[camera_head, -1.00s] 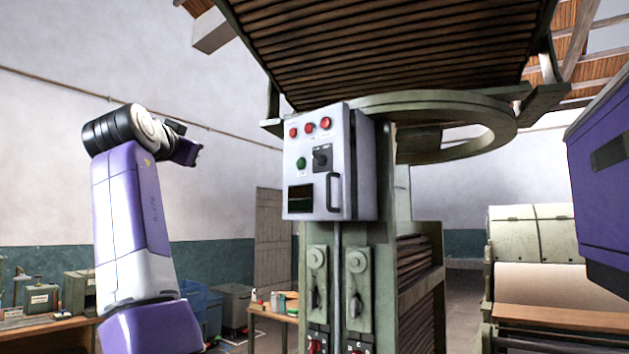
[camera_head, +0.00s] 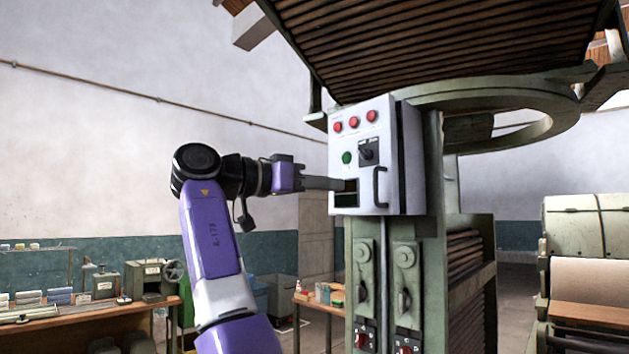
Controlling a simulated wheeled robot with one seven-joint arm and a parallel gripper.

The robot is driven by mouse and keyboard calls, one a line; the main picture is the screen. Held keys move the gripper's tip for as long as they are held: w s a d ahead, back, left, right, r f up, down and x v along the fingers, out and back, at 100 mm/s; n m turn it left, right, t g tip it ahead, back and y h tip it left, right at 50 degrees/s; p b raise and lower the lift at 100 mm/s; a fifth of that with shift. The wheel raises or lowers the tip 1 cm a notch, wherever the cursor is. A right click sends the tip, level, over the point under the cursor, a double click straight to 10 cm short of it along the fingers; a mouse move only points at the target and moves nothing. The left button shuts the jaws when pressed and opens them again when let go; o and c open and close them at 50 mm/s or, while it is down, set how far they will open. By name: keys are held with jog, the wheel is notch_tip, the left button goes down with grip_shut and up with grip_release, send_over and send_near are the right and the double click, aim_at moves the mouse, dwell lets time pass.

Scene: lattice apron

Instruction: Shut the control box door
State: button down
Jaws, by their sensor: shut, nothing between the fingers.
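The control box (camera_head: 413,160) is a pale grey box on a green machine column. Its door (camera_head: 360,131) faces me, with red buttons, a green button, a black rotary switch, a dark window (camera_head: 346,200) and a black handle (camera_head: 380,187) on the right side. My gripper (camera_head: 347,184) is shut and empty, reaching in from the left. Its tip is in front of the door's lower left, overlapping the window; contact is not clear.
A slatted canopy and green ring (camera_head: 520,125) hang above the box. Switch panels (camera_head: 363,275) sit on the column below. A workbench (camera_head: 60,325) with tools stands at the left and a small table (camera_head: 318,303) behind. A roller machine (camera_head: 590,290) stands at the right.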

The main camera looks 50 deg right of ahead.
aim_at(376, 188)
jog(key=p+x, duration=0.1)
jog(key=x, duration=0.7)
jog(key=shift+p, duration=0.4)
jog(key=shift+s+d+f+t+b, duration=0.2)
jog(key=shift+s+d+t+b, duration=0.15)
jog(key=shift+b, duration=0.25)
jog(key=shift+s+d+n+t, duration=0.25)
jog(key=shift+d+n, duration=0.1)
jog(key=shift+n, duration=0.05)
jog(key=shift+s+d+r, duration=0.2)
jog(key=shift+s+d, duration=0.15)
jog(key=shift+d, duration=0.2)
